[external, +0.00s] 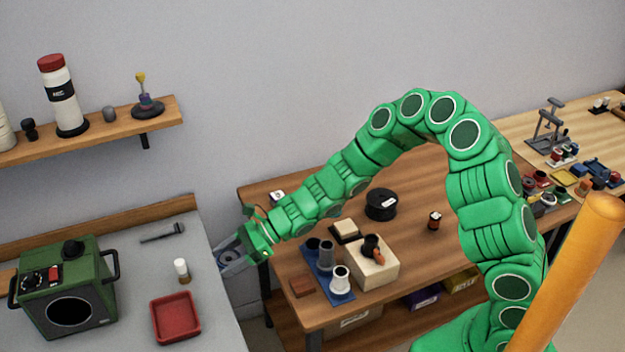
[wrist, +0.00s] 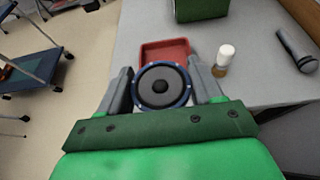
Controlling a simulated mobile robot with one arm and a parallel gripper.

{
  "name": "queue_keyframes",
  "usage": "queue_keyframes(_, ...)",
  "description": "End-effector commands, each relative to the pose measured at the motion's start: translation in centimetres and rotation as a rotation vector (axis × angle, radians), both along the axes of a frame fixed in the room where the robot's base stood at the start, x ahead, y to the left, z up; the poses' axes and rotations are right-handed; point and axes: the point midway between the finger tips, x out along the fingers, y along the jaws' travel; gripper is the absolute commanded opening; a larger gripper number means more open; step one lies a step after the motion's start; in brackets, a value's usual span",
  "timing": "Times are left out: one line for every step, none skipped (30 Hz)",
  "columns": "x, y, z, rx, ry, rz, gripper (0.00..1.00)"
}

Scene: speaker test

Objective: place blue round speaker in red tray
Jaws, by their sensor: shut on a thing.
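The blue round speaker (wrist: 162,87) has a blue rim and a dark cone. It sits between the two fingers of my gripper (wrist: 163,88) in the wrist view, and the fingers are shut on it. In the external view my gripper (external: 232,262) is at the right edge of the grey bench, with the speaker small and partly hidden between its fingers. The red tray (external: 176,318) lies on the grey bench, left of and nearer the camera than my gripper. In the wrist view the red tray (wrist: 165,48) shows beyond the speaker, partly covered by it; its visible inside looks empty.
A white-capped bottle (external: 182,270) stands just behind the tray. A green box device (external: 65,290) is left of the tray, and a dark microphone-like tool (external: 162,233) lies farther back. A wooden table (external: 330,312) with several items stands to the right, beyond a gap.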

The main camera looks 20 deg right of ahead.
Motion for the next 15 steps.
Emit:
queue_keyframes(-1.5, 1.2, 0.0, 0.004, 0.005, 0.019, 0.3)
queue_keyframes(-2.2, 1.7, -0.1, 0.004, 0.005, 0.027, 0.3)
queue_keyframes(-3.2, 2.4, -0.2, 0.004, 0.005, 0.039, 0.3)
queue_keyframes(-3.9, 2.8, -0.3, 0.004, 0.004, 0.048, 0.3)
queue_keyframes(-4.6, 3.3, -0.4, 0.003, 0.003, 0.057, 0.3)
queue_keyframes(-5.4, 3.8, -0.5, 0.002, 0.005, 0.066, 0.3)
queue_keyframes(-6.0, 4.1, -0.5, 0.002, 0.004, 0.073, 0.3)
queue_keyframes(-6.5, 4.4, -0.6, 0.002, 0.005, 0.079, 0.3)
queue_keyframes(-7.1, 4.8, -0.7, 0.002, 0.006, 0.086, 0.3)
queue_keyframes(-7.5, 5.0, -0.7, 0.002, 0.004, 0.091, 0.3)
queue_keyframes(-7.9, 5.2, -0.7, 0.001, 0.004, 0.097, 0.3)
queue_keyframes(-8.3, 5.5, -0.8, 0.002, 0.004, 0.102, 0.3)
queue_keyframes(-8.5, 5.6, -0.8, 0.002, 0.003, 0.105, 0.3)
queue_keyframes(-8.7, 5.7, -0.8, 0.002, 0.003, 0.107, 0.3)
queue_keyframes(-8.8, 5.8, -0.9, 0.001, 0.002, 0.11, 0.3)
